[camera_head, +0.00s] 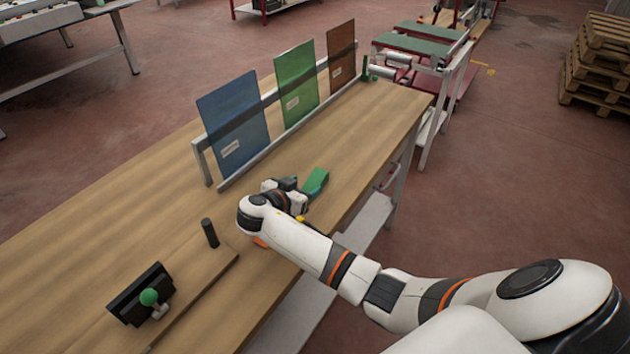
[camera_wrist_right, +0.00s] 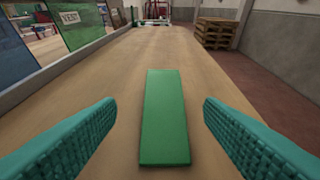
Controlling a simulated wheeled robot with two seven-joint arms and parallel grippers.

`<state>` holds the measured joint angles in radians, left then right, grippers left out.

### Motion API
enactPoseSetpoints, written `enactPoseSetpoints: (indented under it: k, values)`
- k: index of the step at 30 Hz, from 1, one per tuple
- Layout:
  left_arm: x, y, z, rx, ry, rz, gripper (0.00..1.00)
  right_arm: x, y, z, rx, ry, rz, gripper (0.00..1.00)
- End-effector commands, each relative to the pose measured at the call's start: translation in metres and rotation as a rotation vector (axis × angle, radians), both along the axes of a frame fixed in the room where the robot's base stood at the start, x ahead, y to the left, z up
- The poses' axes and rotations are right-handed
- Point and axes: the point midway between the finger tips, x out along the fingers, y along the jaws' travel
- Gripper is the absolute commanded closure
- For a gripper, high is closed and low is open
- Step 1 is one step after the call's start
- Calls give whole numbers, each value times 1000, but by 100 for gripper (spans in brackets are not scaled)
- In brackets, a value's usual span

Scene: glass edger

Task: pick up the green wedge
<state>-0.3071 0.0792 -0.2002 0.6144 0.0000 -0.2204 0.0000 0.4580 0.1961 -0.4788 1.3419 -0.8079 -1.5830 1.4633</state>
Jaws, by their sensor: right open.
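The green wedge (camera_head: 315,181) lies on the wooden workbench (camera_head: 365,125), in front of the upright glass panels. In the right wrist view the wedge (camera_wrist_right: 165,118) lies lengthwise between the two teal ribbed fingers, with a gap on each side. My right gripper (camera_head: 299,186) is open and just short of the wedge in the head view; its fingertips are small and partly hidden there. In the right wrist view the right gripper (camera_wrist_right: 160,112) holds nothing. My left gripper is not in view.
Blue (camera_head: 234,115), green (camera_head: 296,82) and brown (camera_head: 341,52) panels stand in a rack behind the wedge. A black post (camera_head: 210,232) and a black clamp with a green knob (camera_head: 149,297) are at the near left. The bench is clear beyond the wedge.

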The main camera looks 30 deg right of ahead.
Motion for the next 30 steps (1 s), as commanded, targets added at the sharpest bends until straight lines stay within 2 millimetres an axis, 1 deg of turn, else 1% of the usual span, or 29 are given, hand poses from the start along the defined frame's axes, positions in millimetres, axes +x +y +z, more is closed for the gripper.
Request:
enactPoseSetpoints:
  k: [1,5,9,17,18,27,30]
  values:
    - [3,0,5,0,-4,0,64,1,-7,0,-4,3,-3,38]
    - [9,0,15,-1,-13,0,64,7,-25,-8,-5,3,-3,38]
    - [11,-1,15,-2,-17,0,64,14,-37,-17,-2,2,-2,38]
    - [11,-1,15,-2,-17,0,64,15,-40,-19,0,-1,0,38]
    - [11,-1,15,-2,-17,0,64,15,-40,-19,0,-1,0,40]
    - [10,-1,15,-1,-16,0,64,15,-40,-19,0,0,-1,88]
    - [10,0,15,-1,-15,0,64,15,-40,-19,0,0,0,88]
